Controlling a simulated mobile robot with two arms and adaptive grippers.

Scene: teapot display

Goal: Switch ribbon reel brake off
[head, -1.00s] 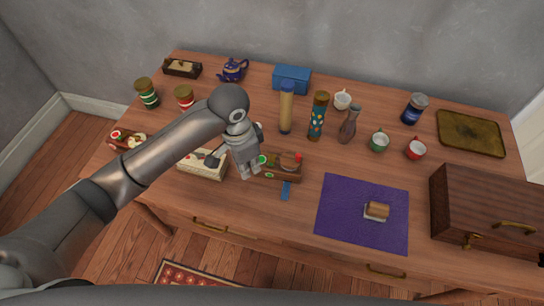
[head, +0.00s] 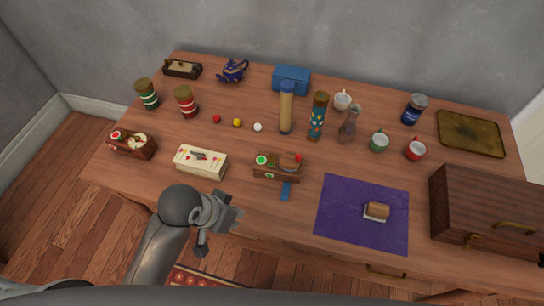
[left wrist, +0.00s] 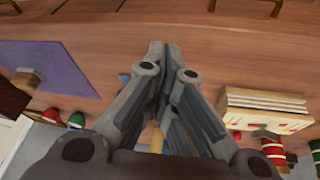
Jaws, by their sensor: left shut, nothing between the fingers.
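A wooden ribbon reel holder (head: 278,174) stands at the table's middle front in the head view. In the left wrist view my shut fingers (left wrist: 165,52) hide most of the holder.
A cream box (head: 201,162) and a wooden box with a red mark (head: 133,145) stand to the left. Small balls (head: 237,123), jars and cups stand behind.

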